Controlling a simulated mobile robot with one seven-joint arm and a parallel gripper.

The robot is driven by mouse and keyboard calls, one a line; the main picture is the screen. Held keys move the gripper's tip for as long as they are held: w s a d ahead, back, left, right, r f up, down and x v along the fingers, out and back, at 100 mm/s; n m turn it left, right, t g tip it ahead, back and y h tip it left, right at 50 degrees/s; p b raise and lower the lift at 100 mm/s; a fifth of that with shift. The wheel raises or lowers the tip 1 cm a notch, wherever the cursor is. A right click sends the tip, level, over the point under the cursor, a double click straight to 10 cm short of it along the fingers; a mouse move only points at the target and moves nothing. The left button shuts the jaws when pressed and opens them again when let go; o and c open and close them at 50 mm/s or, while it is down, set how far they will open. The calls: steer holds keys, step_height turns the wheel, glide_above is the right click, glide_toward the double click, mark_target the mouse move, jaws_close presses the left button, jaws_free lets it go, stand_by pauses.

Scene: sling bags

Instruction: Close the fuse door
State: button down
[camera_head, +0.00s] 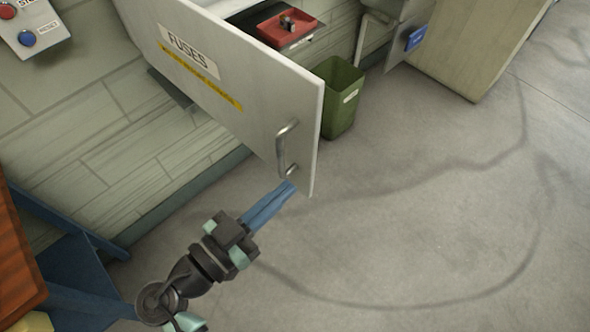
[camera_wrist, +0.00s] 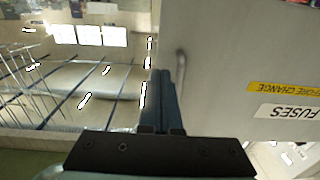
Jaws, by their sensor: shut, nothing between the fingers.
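The fuse door (camera_head: 255,95) is a pale panel with a "FUSES" label, a yellow strip and a grey bar handle (camera_head: 282,148) near its free edge. It stands open, swung out from the wall. My gripper (camera_head: 290,187) is shut and empty, with its blue fingers just below the handle's lower end in the head view. I cannot tell whether they touch the door. In the wrist view the door (camera_wrist: 235,60) fills the right side, upside down, and the handle (camera_wrist: 181,75) is just right of my shut fingers (camera_wrist: 160,75).
A green bin (camera_head: 341,95) stands on the floor behind the door. A red tray (camera_head: 286,27) sits on a shelf beyond it. A button box (camera_head: 32,25) is on the wall at upper left. A blue-framed bench (camera_head: 75,265) is at lower left. The floor (camera_head: 430,210) to the right is clear.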

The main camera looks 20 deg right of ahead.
mark_target(308, 170)
steer(key=p+x, duration=0.1)
steer(key=x, duration=0.1)
steer(key=shift+d+r, duration=0.15)
steer(key=shift+d, duration=0.15)
steer(key=shift+w+d, duration=0.3)
steer(key=shift+d, duration=0.25)
steer(key=shift+f, duration=0.2)
